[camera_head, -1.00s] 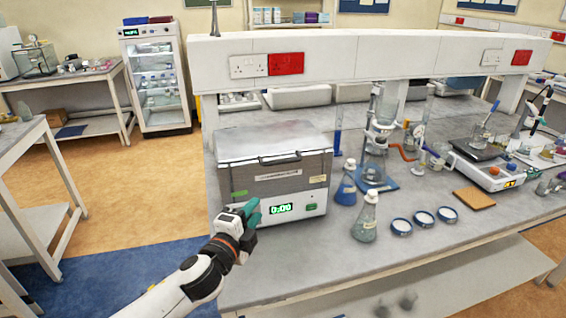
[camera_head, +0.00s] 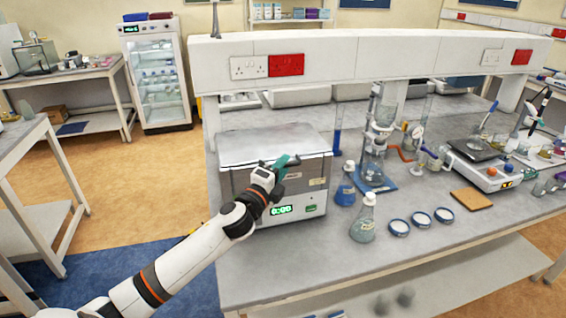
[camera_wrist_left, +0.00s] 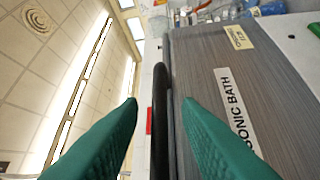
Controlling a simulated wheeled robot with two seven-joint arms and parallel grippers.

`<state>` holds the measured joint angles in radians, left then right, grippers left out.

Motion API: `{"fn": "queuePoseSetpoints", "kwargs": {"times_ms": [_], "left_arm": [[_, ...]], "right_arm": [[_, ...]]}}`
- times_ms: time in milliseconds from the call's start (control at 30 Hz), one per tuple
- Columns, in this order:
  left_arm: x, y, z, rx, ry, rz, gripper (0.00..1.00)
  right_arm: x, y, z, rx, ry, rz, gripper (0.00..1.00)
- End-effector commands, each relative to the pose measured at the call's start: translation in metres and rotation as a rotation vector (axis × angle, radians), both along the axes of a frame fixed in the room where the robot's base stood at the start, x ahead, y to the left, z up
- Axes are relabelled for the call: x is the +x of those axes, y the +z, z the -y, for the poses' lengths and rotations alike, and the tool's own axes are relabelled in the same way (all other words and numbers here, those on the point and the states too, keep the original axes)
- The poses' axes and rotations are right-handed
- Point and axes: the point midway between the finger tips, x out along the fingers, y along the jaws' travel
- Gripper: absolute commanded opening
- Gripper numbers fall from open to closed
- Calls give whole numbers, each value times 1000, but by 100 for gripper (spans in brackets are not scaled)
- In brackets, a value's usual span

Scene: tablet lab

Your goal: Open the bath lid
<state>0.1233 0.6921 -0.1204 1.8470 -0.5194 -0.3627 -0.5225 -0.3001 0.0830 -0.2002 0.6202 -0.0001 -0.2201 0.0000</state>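The bath (camera_head: 312,198) is a grey and white box on the bench, with its flat grey lid (camera_head: 268,140) lying closed on top. In the left wrist view its front panel (camera_wrist_left: 225,75) carries a "SONIC BATH" label, and a black handle bar (camera_wrist_left: 160,115) runs along the lid's edge. My left gripper (camera_head: 285,163) is at the front edge of the lid. Its green fingers (camera_wrist_left: 160,105) are open, one on each side of the handle bar in the picture; I see no contact. My right gripper is out of view.
A blue flask (camera_head: 346,192) and a clear flask (camera_head: 364,222) stand right of the bath, near several small dishes (camera_head: 421,219). A glass apparatus (camera_head: 374,160) stands behind them. A white shelf beam (camera_head: 360,58) spans above the bench.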

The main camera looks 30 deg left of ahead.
Motion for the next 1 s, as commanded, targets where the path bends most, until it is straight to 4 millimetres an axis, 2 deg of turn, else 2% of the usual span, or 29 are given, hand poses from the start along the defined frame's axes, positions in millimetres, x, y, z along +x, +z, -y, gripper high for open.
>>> {"fn": "queuePoseSetpoints", "kwargs": {"times_ms": [133,400,600,1000], "left_arm": [[8,1,0,0,0,0,31],[8,1,0,0,0,0,29],[8,1,0,0,0,-1,0],[14,6,-1,0,1,0,0]], "right_arm": [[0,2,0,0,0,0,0],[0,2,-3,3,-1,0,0],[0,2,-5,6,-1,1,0],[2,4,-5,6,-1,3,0]]}}
